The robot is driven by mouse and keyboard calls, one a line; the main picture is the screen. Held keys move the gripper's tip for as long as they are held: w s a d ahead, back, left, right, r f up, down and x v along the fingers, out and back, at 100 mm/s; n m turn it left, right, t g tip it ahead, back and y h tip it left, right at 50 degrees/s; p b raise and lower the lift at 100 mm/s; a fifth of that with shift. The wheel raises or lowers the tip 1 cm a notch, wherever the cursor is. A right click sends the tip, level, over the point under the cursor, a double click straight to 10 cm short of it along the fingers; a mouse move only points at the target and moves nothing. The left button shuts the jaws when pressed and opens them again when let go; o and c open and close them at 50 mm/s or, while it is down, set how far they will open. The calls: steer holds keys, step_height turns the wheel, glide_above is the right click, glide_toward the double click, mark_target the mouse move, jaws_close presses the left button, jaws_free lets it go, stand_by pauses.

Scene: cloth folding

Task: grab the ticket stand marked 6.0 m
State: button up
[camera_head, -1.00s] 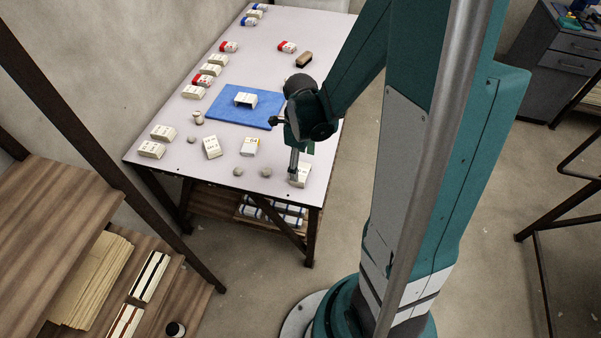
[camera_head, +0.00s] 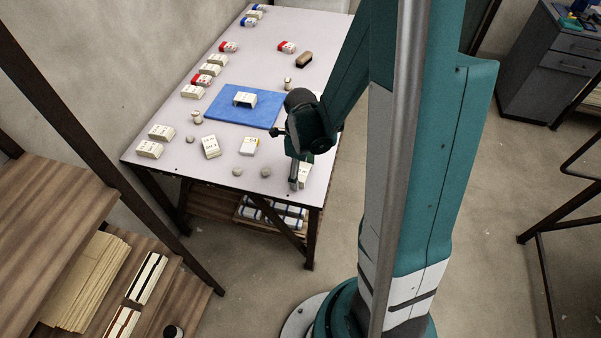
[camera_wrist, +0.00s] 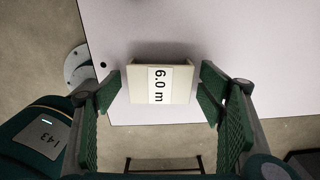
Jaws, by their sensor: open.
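The ticket stand marked 6.0 m (camera_wrist: 180,84) is a cream block with a white label. It lies between the two fingers of my gripper (camera_wrist: 162,110) in the wrist view, with a gap on each side. In the head view the stand (camera_head: 305,175) is at the table's near right corner, partly hidden by my gripper (camera_head: 295,182). My gripper is open, with green padded fingers, and holds nothing.
The white table (camera_head: 225,178) carries several other cream stands, some with red or blue parts. A blue mat (camera_head: 222,114) bears one stand (camera_head: 245,99). Small grey stones (camera_head: 265,173) lie near the front edge. A brown block (camera_head: 304,60) lies farther back.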

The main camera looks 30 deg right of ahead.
mark_target(300, 171)
steer(key=c, duration=0.9)
steer(key=shift+r, duration=0.15)
steer(key=shift+r+p, duration=1.55)
steer(key=shift+r, duration=3.3)
